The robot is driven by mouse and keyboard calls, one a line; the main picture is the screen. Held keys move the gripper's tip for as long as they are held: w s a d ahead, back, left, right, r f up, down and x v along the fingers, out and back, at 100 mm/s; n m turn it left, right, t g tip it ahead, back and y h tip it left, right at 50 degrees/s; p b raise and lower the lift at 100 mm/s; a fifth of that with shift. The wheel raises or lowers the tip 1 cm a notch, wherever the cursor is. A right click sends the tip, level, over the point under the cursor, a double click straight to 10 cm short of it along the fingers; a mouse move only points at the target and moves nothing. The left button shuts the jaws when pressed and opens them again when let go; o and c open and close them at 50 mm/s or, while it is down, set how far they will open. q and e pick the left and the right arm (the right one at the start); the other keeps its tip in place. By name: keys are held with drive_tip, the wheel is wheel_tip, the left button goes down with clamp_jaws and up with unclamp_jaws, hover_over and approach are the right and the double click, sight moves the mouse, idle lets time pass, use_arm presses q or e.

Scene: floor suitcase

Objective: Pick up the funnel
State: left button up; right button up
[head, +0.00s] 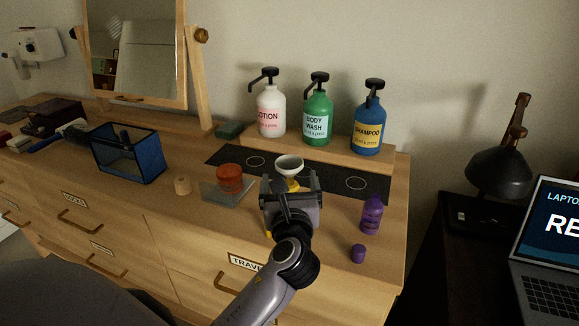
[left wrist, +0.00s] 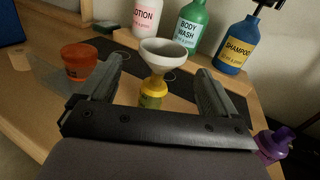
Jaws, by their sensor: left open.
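A white funnel (head: 289,164) sits upright over a small yellow bottle (head: 292,184) on the dresser, near the dark mat. In the left wrist view the funnel (left wrist: 163,56) shows its wide mouth, with the yellow-topped bottle (left wrist: 153,92) beneath it. My left gripper (head: 291,178) is in front of the funnel in the head view. In the left wrist view its two fingers (left wrist: 160,88) are open, one on each side of the funnel and bottle, with gaps visible. The gripper hides the lower bottle in the head view. My right gripper does not show.
Lotion (head: 270,110), body wash (head: 318,116) and shampoo (head: 369,122) pump bottles stand on a riser behind. A red-orange jar (head: 229,179) is left of the gripper. A purple bottle (head: 372,215) and purple cap (head: 358,253) are right. A blue mesh bin (head: 127,155) stands farther left.

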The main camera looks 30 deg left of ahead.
sight(289, 167)
use_arm(q)
drive_tip(key=x, duration=0.5)
drive_tip(key=shift+w+a+r, duration=0.2)
drive_tip(key=shift+w+r, duration=0.1)
drive_tip(key=shift+w, duration=0.1)
drive_tip(key=c, duration=1)
